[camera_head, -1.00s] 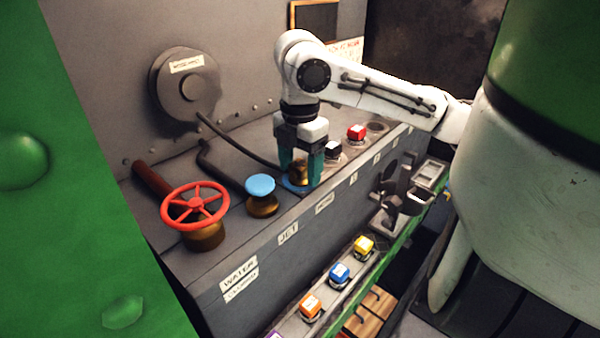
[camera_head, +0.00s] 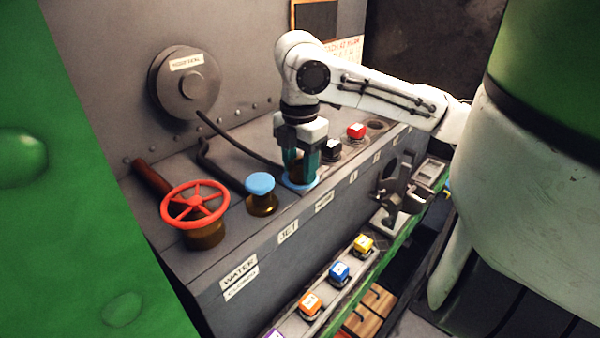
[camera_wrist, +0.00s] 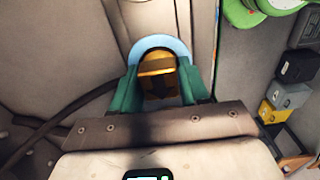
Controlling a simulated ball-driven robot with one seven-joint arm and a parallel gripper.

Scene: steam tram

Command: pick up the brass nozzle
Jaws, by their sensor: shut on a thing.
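The brass nozzle (camera_wrist: 157,66) is a golden-brown piece between the two teal fingers of my gripper (camera_wrist: 160,85) in the wrist view. A blue ring (camera_wrist: 158,43) shows around its far side. In the head view my gripper (camera_head: 301,170) points down at the grey console, shut on the nozzle. The nozzle is mostly hidden there behind the fingers. The blue ring (camera_head: 298,186) shows at the fingertips on the console top. I cannot tell whether the nozzle touches the console.
A red valve wheel (camera_head: 195,204) and a blue-topped brass knob (camera_head: 262,192) stand left of my gripper. A black cube (camera_head: 332,149) and a red cube (camera_head: 356,131) stand to its right. A dark hose (camera_head: 235,140) runs close behind. Coloured cubes line the lower ledge (camera_head: 322,304).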

